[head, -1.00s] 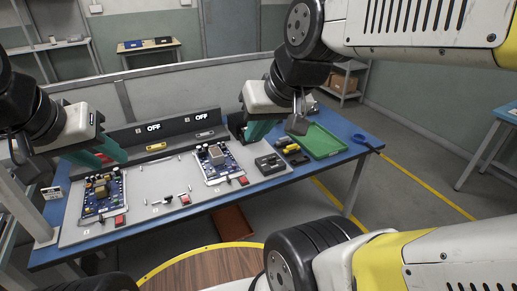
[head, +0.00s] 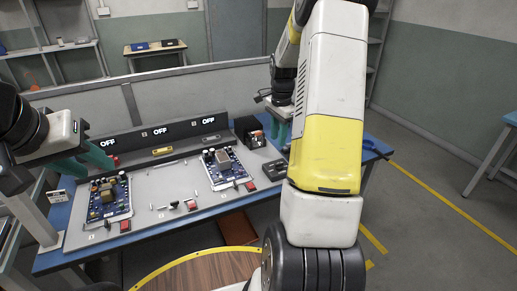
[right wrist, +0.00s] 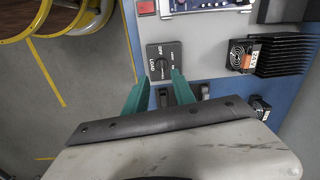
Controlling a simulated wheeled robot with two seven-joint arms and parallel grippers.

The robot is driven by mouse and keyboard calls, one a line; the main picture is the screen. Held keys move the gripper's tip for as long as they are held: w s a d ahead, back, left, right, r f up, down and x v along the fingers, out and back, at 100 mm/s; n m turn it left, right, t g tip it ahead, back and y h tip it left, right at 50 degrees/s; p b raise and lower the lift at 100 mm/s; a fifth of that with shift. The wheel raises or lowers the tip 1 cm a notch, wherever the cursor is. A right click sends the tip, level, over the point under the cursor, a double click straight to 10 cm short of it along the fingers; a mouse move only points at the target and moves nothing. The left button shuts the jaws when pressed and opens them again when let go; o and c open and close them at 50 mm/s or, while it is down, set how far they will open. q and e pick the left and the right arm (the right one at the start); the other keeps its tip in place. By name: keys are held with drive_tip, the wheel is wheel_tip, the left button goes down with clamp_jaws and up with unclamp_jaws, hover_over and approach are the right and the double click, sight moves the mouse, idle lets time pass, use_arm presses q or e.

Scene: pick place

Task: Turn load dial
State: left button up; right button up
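The load dial (right wrist: 158,63) is a dark square plate with a round knob marked LOAD and OFF, in the right wrist view. My right gripper (right wrist: 158,88) is open, its teal fingers apart just below the dial in that view. Nothing is between the fingers; whether they touch the dial I cannot tell. In the head view my right gripper (head: 278,128) is partly behind my own arm, and a dark block (head: 273,169), seemingly the dial's plate, shows beside that arm. My left gripper (head: 90,162) is at the left of the bench, empty, fingers apart.
Two blue circuit boards (head: 108,200) (head: 225,168) lie on the grey work mat. A black fan unit (head: 250,130) stands at the back near my right gripper. A panel (head: 158,132) with several OFF displays runs along the back. Small loose parts lie mid-mat.

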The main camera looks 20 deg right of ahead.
drive_tip(key=m, duration=0.1)
hover_over(279, 166)
drive_tip(key=shift+g, duration=0.3)
drive_tip(key=f, duration=0.4)
drive_tip(key=shift+w+d+f, duration=0.2)
drive_tip(key=shift+w+f, duration=0.05)
drive_tip(key=shift+w, duration=0.05)
wheel_tip(279, 166, down, 7)
drive_tip(key=shift+f, duration=0.2)
clamp_jaws()
